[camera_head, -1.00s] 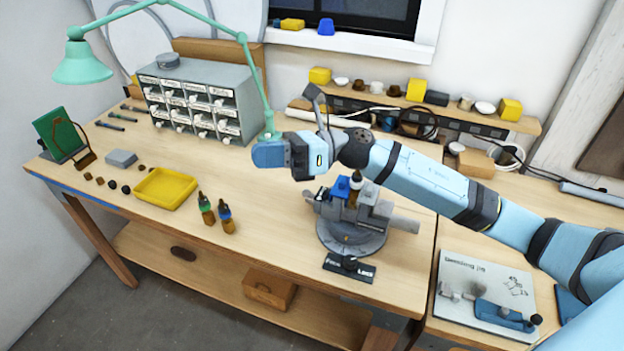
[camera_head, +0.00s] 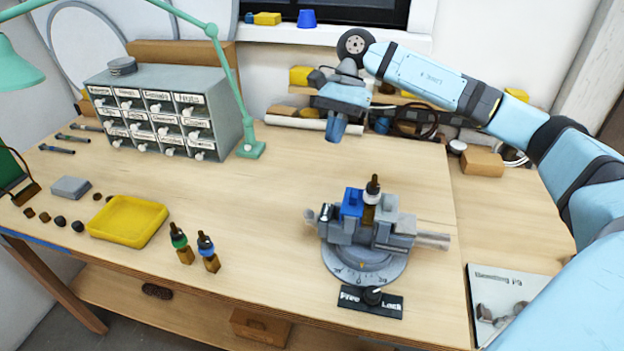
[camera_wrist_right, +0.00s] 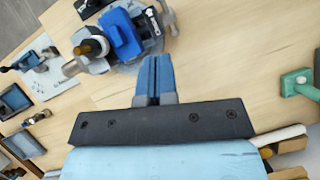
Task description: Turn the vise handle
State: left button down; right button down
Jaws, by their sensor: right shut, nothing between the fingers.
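The vise (camera_head: 370,232) stands on a round graduated grey base on the bench, with blue and grey jaws around an upright brown bottle-like piece with a dark top (camera_head: 371,190). A grey bar sticks out on its right, and a small metal handle (camera_head: 318,214) shows at its left; the handle also shows in the right wrist view (camera_wrist_right: 168,18). My right gripper (camera_head: 332,138) is shut and empty, pointing down above the bench behind the vise, clear of it. In the right wrist view its blue fingers (camera_wrist_right: 155,62) are together, with the vise beyond them. My left gripper is not in view.
A Free/Lock plate with a black knob (camera_head: 372,297) sits in front of the vise. Two small bottles (camera_head: 195,250) and a yellow tray (camera_head: 128,220) are left. A drawer cabinet (camera_head: 163,115) and lamp base (camera_head: 251,149) stand behind. The bench middle is clear.

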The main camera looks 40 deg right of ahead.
jog(key=p, duration=0.3)
send_over(315, 220)
jog(key=f, duration=1)
jog(key=shift+w+d+f, duration=0.15)
jog(key=shift+d+f, duration=0.1)
jog(key=shift+f, duration=0.05)
jog(key=shift+a+f, duration=0.25)
jog(key=shift+f, duration=0.1)
